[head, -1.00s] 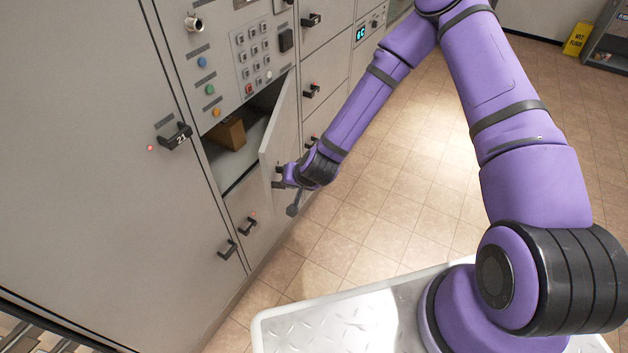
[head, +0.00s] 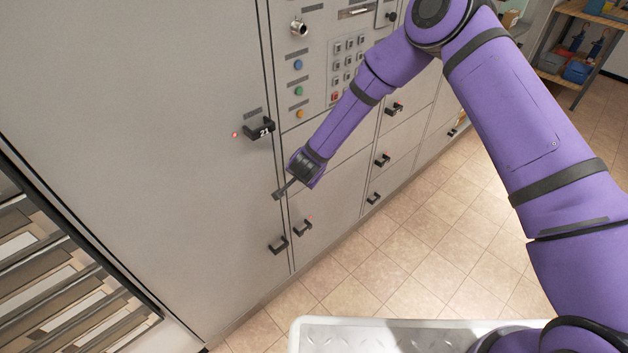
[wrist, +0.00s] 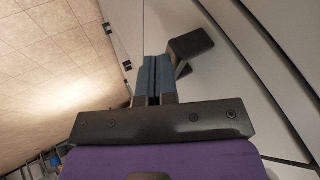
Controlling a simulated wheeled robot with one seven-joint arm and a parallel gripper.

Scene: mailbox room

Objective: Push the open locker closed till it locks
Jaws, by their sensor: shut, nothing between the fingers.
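The locker door (head: 335,170) under the button panel now looks flush with the locker front in the head view; no dark gap or inside shows. Whether its latch has caught cannot be seen. My gripper (head: 288,187) is at the left edge of this door, fingers shut and empty. In the wrist view my gripper (wrist: 153,78) has its blue-grey fingers together, pointing at the pale locker front. A black handle (wrist: 190,45) stands just beside the fingertips; contact cannot be told. My arm and gripper hide part of the door.
A large locker with handle 21 (head: 260,130) and a red light is to the left. More handles (head: 303,228) sit below and to the right. A metal rack (head: 60,270) stands at lower left. The tiled floor (head: 430,230) is clear to the right.

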